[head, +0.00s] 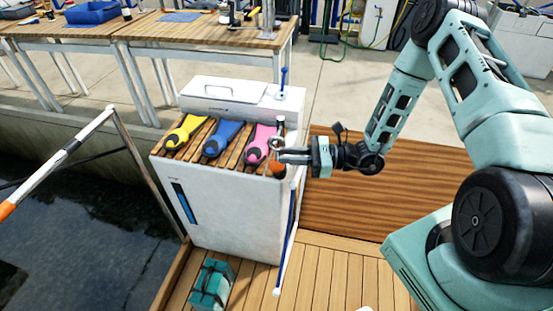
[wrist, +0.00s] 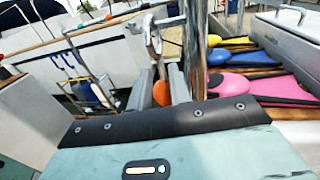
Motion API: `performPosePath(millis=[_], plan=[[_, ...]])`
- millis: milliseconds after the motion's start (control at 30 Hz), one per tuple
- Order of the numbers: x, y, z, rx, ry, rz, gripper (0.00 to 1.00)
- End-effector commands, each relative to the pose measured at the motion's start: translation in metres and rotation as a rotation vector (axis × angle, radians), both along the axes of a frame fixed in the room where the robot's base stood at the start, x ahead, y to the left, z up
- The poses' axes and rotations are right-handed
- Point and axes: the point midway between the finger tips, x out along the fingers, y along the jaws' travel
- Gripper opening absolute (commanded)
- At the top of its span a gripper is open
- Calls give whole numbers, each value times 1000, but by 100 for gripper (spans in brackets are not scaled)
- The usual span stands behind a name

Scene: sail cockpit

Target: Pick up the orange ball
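The orange ball (head: 277,170) is small and sits at the right edge of the white cabinet, just below my fingertips. In the wrist view the ball (wrist: 161,93) shows in the gap between my two fingers, partly covered by them. My gripper (head: 285,156) reaches left from the arm, level with the cabinet's slatted top. In the wrist view my gripper (wrist: 162,75) has its fingers apart, one on each side of the ball. I cannot tell whether either finger touches it.
Yellow (head: 187,131), blue (head: 221,138) and pink (head: 263,141) fins lie on the slatted top of the white cabinet (head: 225,215). A blue-and-white pole (head: 289,240) stands along its right side. A teal strapped box (head: 212,284) lies on the deck. Water is at left.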

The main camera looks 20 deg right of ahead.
Motion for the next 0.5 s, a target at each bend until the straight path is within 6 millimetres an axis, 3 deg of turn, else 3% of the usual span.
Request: performPosePath(millis=[300,500], plan=[[18,35,3,-1,0,4,20],[25,47,1,-1,0,0,20]])
